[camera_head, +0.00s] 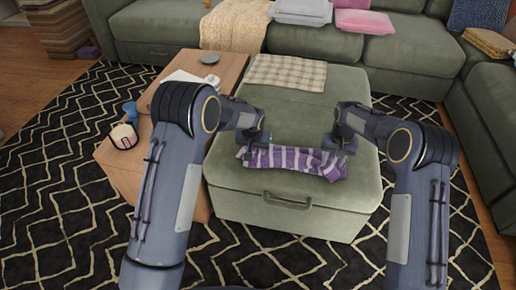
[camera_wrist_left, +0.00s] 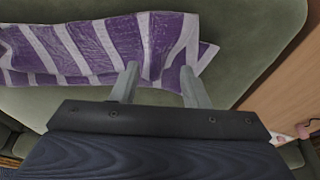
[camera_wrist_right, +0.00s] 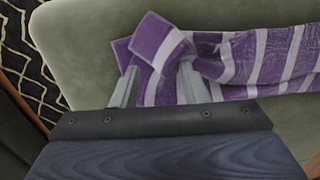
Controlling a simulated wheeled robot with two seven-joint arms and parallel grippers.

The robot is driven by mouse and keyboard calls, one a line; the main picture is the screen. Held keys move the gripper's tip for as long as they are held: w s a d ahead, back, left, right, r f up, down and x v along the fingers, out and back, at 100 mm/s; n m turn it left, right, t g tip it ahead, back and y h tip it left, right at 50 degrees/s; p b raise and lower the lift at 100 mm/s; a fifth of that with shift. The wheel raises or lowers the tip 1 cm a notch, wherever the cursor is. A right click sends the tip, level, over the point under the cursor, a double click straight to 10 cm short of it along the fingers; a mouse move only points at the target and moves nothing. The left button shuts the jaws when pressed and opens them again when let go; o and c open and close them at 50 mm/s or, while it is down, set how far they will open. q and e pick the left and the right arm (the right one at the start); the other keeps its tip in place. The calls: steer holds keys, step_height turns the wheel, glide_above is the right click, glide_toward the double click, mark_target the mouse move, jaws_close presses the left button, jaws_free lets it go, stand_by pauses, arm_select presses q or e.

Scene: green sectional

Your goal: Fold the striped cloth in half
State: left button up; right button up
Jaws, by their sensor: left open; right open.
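The purple and white striped cloth (camera_head: 290,159) lies as a narrow strip along the front of the green ottoman's top. My left gripper (camera_head: 252,146) is open at the cloth's left end. In the left wrist view its fingertips (camera_wrist_left: 160,72) are apart, over or at the cloth (camera_wrist_left: 90,52), with cloth showing between them. My right gripper (camera_head: 335,148) is open at the cloth's right end. In the right wrist view its fingertips (camera_wrist_right: 158,72) are apart, and the cloth (camera_wrist_right: 265,58) is bunched and turned over there. Whether the fingertips touch the cloth I cannot tell.
The green ottoman (camera_head: 235,178) has a folded checked cloth (camera_head: 288,72) at its back. A wooden table (camera_head: 112,160) on the left holds a candle jar (camera_head: 123,136) and a blue object (camera_head: 130,112). The green sofa (camera_head: 410,55) stands behind. The ottoman's middle is clear.

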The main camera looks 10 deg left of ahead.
arm_select(q)
steer(key=o, duration=0.9)
steer(key=shift+a, duration=1.2)
arm_select(e)
steer(key=o, duration=0.9)
steer(key=shift+s+d, duration=0.15)
steer(key=shift+d, duration=1.05)
arm_select(q)
steer(key=shift+s, duration=0.15)
arm_select(e)
steer(key=shift+s, duration=0.1)
